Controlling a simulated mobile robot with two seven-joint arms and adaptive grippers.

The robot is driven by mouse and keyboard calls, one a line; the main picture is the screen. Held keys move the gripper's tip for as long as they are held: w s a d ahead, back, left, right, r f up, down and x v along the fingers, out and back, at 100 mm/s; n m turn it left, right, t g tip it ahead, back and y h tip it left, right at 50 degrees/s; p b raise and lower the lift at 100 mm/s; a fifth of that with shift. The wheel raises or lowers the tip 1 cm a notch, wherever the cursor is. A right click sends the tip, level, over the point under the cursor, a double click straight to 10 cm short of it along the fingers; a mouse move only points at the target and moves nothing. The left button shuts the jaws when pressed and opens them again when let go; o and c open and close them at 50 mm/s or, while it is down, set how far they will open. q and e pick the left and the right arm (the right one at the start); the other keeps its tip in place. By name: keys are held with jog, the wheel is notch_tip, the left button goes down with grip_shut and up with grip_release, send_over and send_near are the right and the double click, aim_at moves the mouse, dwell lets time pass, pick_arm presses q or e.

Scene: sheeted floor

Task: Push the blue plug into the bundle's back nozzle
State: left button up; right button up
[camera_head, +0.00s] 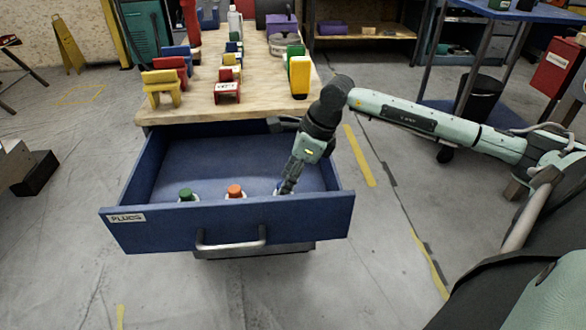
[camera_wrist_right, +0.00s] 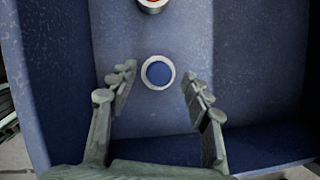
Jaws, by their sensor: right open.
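The blue plug (camera_wrist_right: 158,72) stands in a white ring inside the open drawer (camera_head: 226,226). In the head view it is mostly hidden behind my right gripper (camera_head: 289,180) at the drawer's right front. In the right wrist view my right gripper (camera_wrist_right: 158,82) is open, with its fingers spread to the left and right of the plug and a gap on each side. No grip on the plug shows. I cannot tell which of the coloured blocks on the table belong to the bundle, and I cannot make out its back nozzle. My left gripper is not in view.
A green plug (camera_head: 186,194) and an orange plug (camera_head: 235,191) stand in the same drawer. The wooden table (camera_head: 195,112) above holds yellow, red and green blocks, including a labelled red block (camera_head: 228,90). The drawer's front wall and handle (camera_head: 231,244) stick out.

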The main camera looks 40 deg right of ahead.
jog(key=shift+a+f, duration=0.1)
jog(key=shift+f, duration=0.1)
grip_shut()
dwell(0.3)
jog(key=shift+r, duration=0.2)
jog(key=shift+r+p, duration=2.2)
jog(key=shift+r, duration=1.9)
jog(key=c, duration=0.6)
grip_release()
grip_shut()
